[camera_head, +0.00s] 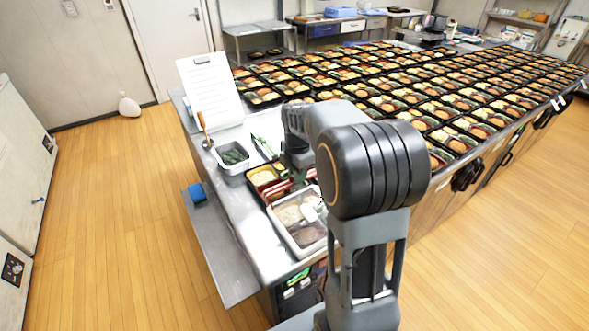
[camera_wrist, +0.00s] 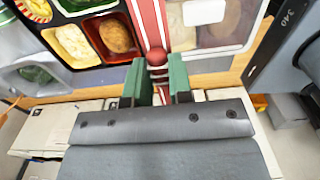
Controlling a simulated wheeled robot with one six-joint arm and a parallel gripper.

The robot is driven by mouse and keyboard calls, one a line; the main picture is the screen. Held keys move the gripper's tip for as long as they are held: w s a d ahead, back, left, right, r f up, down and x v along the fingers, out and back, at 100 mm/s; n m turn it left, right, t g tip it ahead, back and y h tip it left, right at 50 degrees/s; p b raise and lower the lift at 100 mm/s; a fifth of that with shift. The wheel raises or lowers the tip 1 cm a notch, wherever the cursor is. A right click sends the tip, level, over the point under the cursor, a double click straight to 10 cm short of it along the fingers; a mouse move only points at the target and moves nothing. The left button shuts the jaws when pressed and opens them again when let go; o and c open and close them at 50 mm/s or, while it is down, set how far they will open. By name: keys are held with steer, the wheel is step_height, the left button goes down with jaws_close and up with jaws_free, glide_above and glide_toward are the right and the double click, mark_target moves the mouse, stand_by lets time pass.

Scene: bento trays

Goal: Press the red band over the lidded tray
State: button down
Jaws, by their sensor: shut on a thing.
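My gripper (camera_wrist: 163,68) has green fingers, closed around the red band (camera_wrist: 150,22). The band shows as red and white stripes, with a round red piece (camera_wrist: 157,56) at the fingertips. Beside it on the left, a black tray (camera_wrist: 82,12) has compartments with yellow food and a brown croquette; I cannot clearly make out its lid. The band runs along the tray's right side, not across it. In the head view, my gripper (camera_head: 298,177) is low over the counter and partly hidden by my arm. Red strips (camera_head: 277,191) show beside the tray (camera_head: 250,172) there.
A metal pan (camera_head: 272,222) with food and a white utensil stands in front. A small container of dark green food (camera_head: 233,155) and a propped white sheet (camera_head: 210,88) are to the left. Rows of filled bento trays (camera_head: 400,85) cover the counter behind.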

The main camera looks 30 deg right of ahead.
mark_target(298, 202)
steer(key=shift+s+f+b, duration=0.1)
steer(key=shift+f+b, duration=1.5)
steer(key=shift+f, duration=0.8)
steer(key=shift+d, duration=0.2)
steer(key=shift+f+b, duration=0.45)
steer(key=shift+f, duration=0.25)
steer(key=shift+f+b, duration=0.75)
steer(key=shift+f, duration=0.5)
steer(key=shift+f, duration=0.1)
